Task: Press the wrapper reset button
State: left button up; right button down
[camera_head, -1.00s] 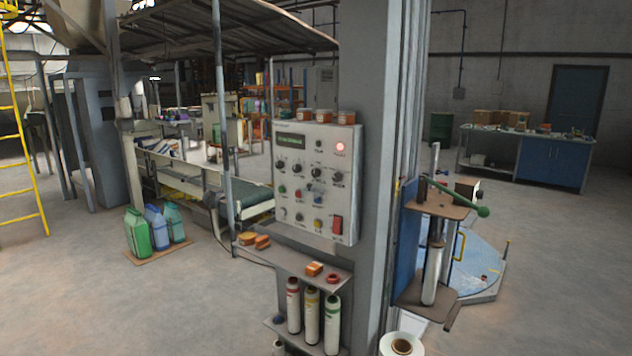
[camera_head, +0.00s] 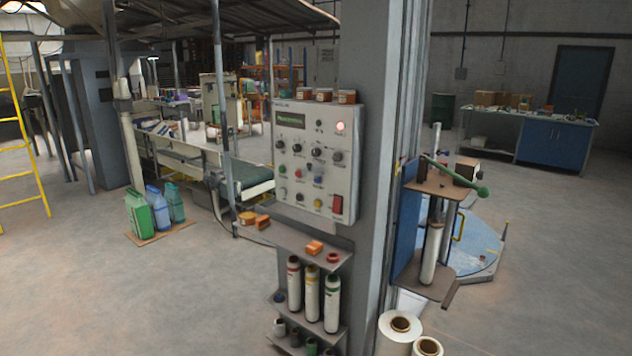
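A beige control panel (camera_head: 328,170) is mounted on a grey column in the middle of the view. The labels are too small to read, so I cannot tell which one is the wrapper reset. Neither of my grippers is in view.
A shelf (camera_head: 290,240) with small orange items juts out below the panel, above racks of tubes (camera_head: 312,295). A wrapping stand with a green-handled lever (camera_head: 455,178) is to the right. White film rolls (camera_head: 397,335) stand at the bottom. Floor at left front is clear.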

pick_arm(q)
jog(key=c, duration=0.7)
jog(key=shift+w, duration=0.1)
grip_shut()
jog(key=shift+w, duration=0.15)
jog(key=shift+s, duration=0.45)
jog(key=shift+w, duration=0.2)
